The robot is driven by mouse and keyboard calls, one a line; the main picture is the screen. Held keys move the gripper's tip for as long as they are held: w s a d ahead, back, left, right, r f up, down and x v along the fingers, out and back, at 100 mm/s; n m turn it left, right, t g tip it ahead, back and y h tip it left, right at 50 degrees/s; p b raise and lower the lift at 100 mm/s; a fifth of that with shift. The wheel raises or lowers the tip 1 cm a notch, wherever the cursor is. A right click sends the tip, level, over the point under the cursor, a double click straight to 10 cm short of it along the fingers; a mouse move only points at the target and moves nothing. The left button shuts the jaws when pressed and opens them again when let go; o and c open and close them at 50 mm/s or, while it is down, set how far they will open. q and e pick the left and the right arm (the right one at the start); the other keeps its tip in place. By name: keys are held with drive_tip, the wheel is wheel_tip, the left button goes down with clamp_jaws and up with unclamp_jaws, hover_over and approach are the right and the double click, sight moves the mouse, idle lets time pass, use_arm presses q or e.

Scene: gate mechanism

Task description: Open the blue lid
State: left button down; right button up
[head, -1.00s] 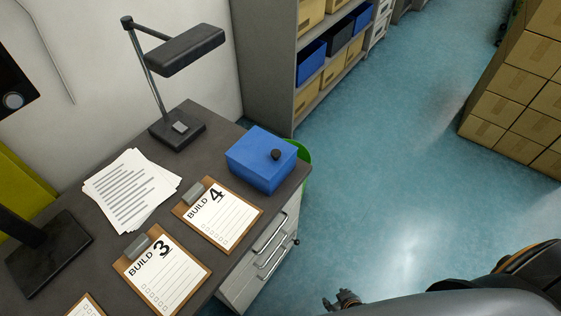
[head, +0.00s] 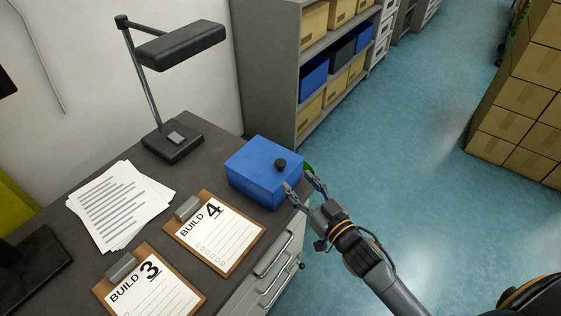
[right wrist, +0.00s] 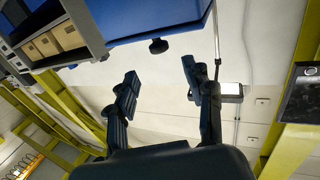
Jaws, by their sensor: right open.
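A blue box (head: 258,173) with a closed blue lid (head: 262,156) sits at the right corner of the grey desk. A black round knob (head: 280,163) is on the lid. My right gripper (head: 303,183) is open and empty, just in front of the box's right corner, its fingertips close to the box side below the knob. In the right wrist view the open fingers (right wrist: 160,75) point toward the blue box (right wrist: 130,22), and the black knob (right wrist: 158,46) shows between and beyond them. I cannot tell whether a fingertip touches the box. My left gripper is not in view.
The desk (head: 203,140) holds a black lamp (head: 172,90), papers (head: 118,207) and clipboards (head: 215,232) left of the box. A green bin (head: 309,170) is partly hidden behind the box corner. A shelf (head: 270,70) stands behind. Floor at right is clear before stacked cartons (head: 515,110).

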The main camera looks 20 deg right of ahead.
sight(283, 165)
drive_tip(key=x, duration=0.9)
drive_tip(key=shift+w+f, duration=0.15)
drive_tip(key=shift+w, duration=0.15)
clamp_jaws()
